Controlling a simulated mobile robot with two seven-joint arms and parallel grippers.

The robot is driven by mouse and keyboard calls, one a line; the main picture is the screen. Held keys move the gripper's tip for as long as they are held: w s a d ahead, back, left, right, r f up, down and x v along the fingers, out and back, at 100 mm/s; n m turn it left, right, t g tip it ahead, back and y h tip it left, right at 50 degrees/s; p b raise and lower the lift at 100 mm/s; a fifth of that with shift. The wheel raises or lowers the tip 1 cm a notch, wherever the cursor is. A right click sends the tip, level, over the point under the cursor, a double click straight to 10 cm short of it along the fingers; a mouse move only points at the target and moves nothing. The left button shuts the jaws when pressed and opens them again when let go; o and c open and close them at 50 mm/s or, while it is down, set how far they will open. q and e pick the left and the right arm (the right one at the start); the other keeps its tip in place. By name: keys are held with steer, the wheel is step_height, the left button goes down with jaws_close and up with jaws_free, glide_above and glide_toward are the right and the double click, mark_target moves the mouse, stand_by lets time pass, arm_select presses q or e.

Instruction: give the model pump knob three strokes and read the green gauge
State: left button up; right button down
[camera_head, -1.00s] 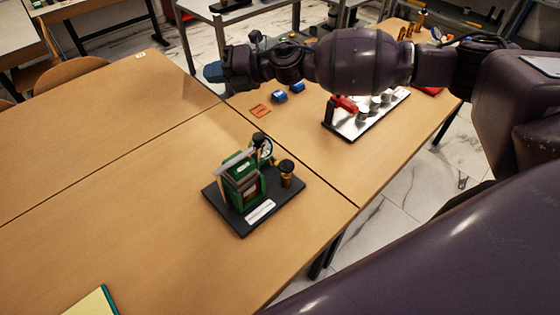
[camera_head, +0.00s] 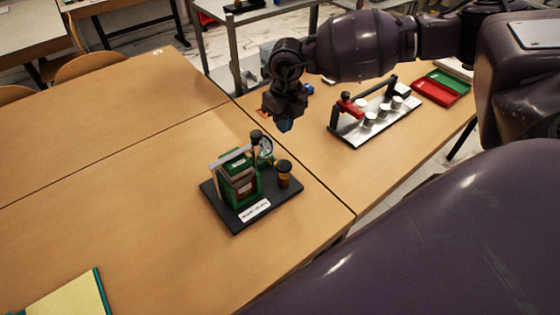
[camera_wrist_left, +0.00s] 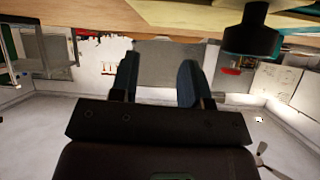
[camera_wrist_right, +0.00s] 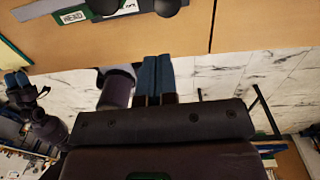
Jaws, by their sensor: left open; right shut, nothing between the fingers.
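The model pump (camera_head: 238,177) is a small green unit on a black base (camera_head: 238,218) on the near table, with a white label in front. A black knob (camera_head: 256,134) stands at its back and another black knob on an amber cylinder (camera_head: 284,170) at its right. A round, pale-faced gauge with a green rim (camera_head: 266,148) sits behind; its reading is too small to tell. My right gripper (camera_head: 285,123) is shut and empty, pointing down above and behind the pump, apart from it. Its fingers (camera_wrist_right: 157,75) are together. My left gripper (camera_wrist_left: 158,80) is open and empty in its wrist view.
A rig with white cups and a red lever (camera_head: 375,117) stands on the right table. Red (camera_head: 440,92) and green trays lie beyond it. A yellow folder with a green edge (camera_head: 70,295) lies at lower left. The table left of the pump is clear.

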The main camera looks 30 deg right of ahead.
steer(key=shift+d+h, duration=0.3)
steer(key=shift+d, duration=0.05)
arm_select(q)
steer(key=shift+w+r, duration=0.1)
arm_select(e)
steer(key=shift+f, duration=0.1)
arm_select(q)
steer(key=shift+s+a+r+p, duration=0.1)
steer(key=shift+s+r+p, duration=0.2)
steer(key=shift+p, duration=0.1)
arm_select(e)
glide_toward(285, 166)
step_height(285, 166, down, 6)
steer(key=shift+r, duration=0.1)
arm_select(q)
steer(key=shift+w, duration=0.1)
arm_select(e)
steer(key=shift+f, duration=0.8)
arm_select(q)
steer(key=shift+w, duration=0.1)
arm_select(e)
steer(key=shift+f, duration=0.1)
arm_select(q)
steer(key=shift+w+r, duration=0.1)
